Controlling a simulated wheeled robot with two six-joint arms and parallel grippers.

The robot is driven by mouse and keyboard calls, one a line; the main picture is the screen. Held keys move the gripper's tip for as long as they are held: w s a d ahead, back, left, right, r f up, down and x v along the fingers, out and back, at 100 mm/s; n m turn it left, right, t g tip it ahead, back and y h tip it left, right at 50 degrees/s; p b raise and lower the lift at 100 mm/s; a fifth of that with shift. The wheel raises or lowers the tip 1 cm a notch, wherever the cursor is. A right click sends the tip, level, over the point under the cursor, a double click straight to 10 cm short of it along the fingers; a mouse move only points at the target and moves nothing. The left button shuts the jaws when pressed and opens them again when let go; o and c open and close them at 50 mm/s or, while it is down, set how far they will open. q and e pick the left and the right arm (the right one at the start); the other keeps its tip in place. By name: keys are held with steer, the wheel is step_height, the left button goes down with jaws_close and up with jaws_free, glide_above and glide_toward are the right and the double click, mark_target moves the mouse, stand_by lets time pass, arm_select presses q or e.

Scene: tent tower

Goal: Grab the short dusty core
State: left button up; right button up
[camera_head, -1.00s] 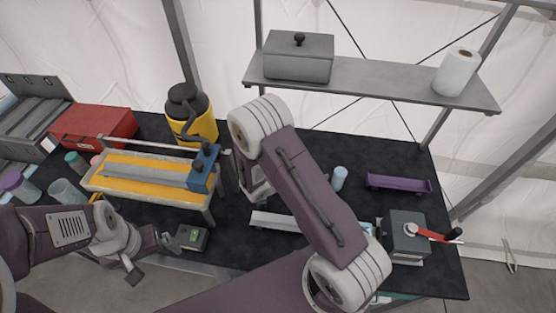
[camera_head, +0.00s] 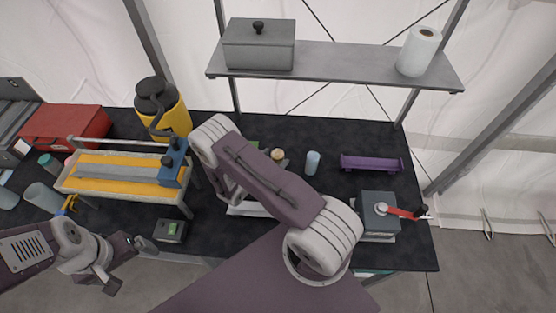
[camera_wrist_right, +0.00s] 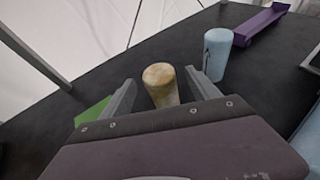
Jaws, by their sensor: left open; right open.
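A short, mottled tan-brown core (camera_wrist_right: 162,87) stands upright on the black bench in the right wrist view. Its top also shows in the head view (camera_head: 278,155), just past my right arm. My right gripper (camera_wrist_right: 160,78) is open, with one finger on each side of the core and visible space around it. I cannot tell how far the core sits between the fingers. In the head view my right gripper is mostly hidden behind its own arm. My left gripper (camera_head: 129,265) is open and empty at the front left, near the bench edge.
A pale blue cylinder (camera_wrist_right: 217,55) stands close to the right finger. A green object (camera_wrist_right: 90,112) lies by the left finger. A purple holder (camera_head: 372,163) and a grey box with red lever (camera_head: 379,213) are farther right. A grey shelf (camera_head: 345,62) overhangs the back.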

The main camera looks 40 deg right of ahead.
mark_target(282, 152)
steer(key=shift+d, duration=0.15)
steer(key=p+x, duration=0.1)
steer(key=x, duration=0.4)
steer(key=shift+w+d+f+p, duration=0.1)
steer(key=shift+w+d+p, duration=0.05)
steer(key=shift+d+p, duration=0.15)
steer(key=shift+f, duration=0.1)
steer(key=shift+a, duration=0.15)
steer(key=c, duration=0.7)
jaws_close()
step_height(282, 152, up, 28)
steer(key=b, duration=0.3)
